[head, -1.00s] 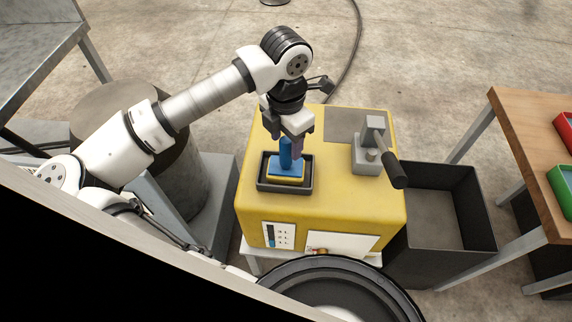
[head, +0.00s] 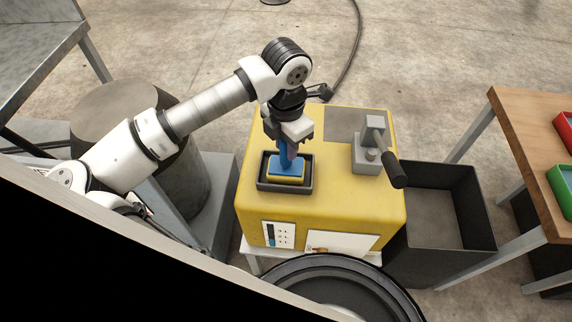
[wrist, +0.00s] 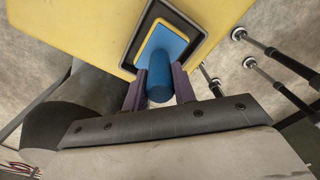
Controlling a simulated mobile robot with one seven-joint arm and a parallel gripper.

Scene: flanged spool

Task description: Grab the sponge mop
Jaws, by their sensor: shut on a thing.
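The sponge mop has a blue upright handle, a blue plate (head: 288,167) and a yellow sponge underneath. It is in a dark tray (head: 263,185) on top of a yellow machine. My gripper (head: 288,140) points down over the tray, with its fingers at the upper handle. In the wrist view, the purple fingers of my gripper (wrist: 160,88) are on both sides of the blue handle (wrist: 160,84) and shut on it. The mop looks to be within the tray rim; whether its sponge touches the tray floor cannot be told.
A grey lever device with a black handle (head: 396,172) stands on the yellow machine (head: 330,215), right of the tray. A dark open bin (head: 440,205) is right of the machine. A wooden table (head: 520,140) with red and green trays stands farther right.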

